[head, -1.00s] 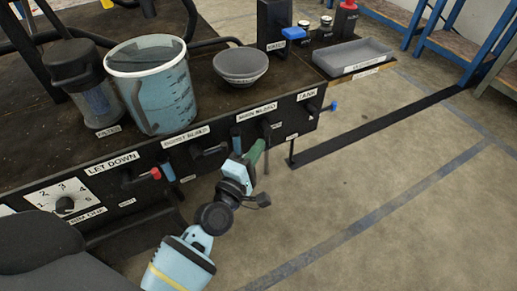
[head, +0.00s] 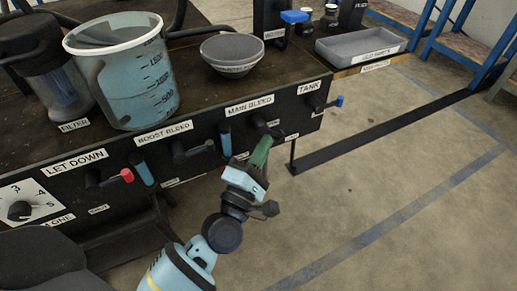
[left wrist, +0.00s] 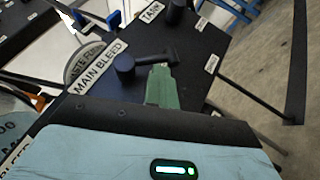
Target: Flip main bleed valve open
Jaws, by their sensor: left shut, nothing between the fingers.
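The main bleed valve (head: 262,124) is a black valve under the MAIN BLEED label (head: 250,105) on the black panel front. In the left wrist view its black handle (left wrist: 155,58) extends sideways from a round knob, just beyond the fingers. My left gripper (head: 265,143) has green fingers, which are shut and empty. Its fingertips (left wrist: 162,70) are at or very near the valve handle; I cannot tell if they touch. The fingers partly hide the valve in the head view. My right gripper is not in view.
The boost bleed valve (head: 188,152) and a blue lever (head: 225,140) are left of my gripper. The tank valve (head: 320,103) with a blue tip is to the right. A bucket (head: 128,75), bowl (head: 232,50) and grey tray (head: 360,43) stand on top. Floor at right is clear.

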